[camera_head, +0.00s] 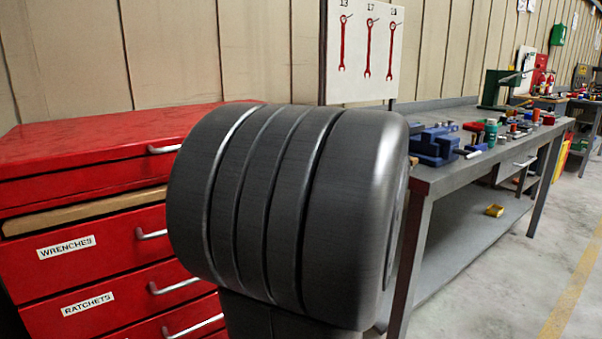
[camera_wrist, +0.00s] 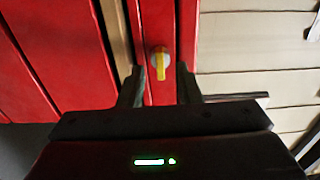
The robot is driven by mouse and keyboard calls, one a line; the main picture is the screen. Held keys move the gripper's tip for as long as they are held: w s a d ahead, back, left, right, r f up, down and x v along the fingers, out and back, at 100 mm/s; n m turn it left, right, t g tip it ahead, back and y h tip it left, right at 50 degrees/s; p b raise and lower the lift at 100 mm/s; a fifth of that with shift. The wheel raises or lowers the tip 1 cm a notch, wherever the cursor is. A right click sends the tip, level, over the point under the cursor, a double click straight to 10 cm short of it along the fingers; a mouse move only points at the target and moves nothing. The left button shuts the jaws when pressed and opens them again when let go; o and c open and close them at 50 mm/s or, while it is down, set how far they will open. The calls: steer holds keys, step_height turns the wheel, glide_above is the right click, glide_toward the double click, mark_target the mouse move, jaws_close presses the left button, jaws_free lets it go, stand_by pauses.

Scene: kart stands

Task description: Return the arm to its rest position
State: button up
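My gripper (camera_wrist: 160,68) shows in the wrist view with its two dark fingers apart and nothing held between them. In the head view a large dark ribbed part of my own arm fills the middle. My gripper does not show in the head view.
A red tool cabinet (camera_head: 92,165) with labelled drawers stands at left. A grey workbench (camera_head: 455,178) with a blue vise (camera_head: 434,146) and small tools runs along the right. A white wrench board (camera_head: 365,50) is behind. The floor (camera_head: 520,275) at right is clear.

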steer(key=w+m+p, duration=0.1)
steer(key=m+p, duration=0.4)
steer(key=p, duration=0.3)
steer(key=w+a+m+p, duration=0.1)
steer(key=m+p, duration=0.5)
steer(key=p, duration=0.3)
steer(key=w+m+p, duration=0.1)
steer(key=m+p, duration=0.5)
steer(key=p, duration=0.2)
steer(key=shift+a+r, duration=0.3)
steer(key=shift+a, duration=0.1)
steer(key=shift+f+p, duration=0.1)
steer(key=shift+p, duration=0.25)
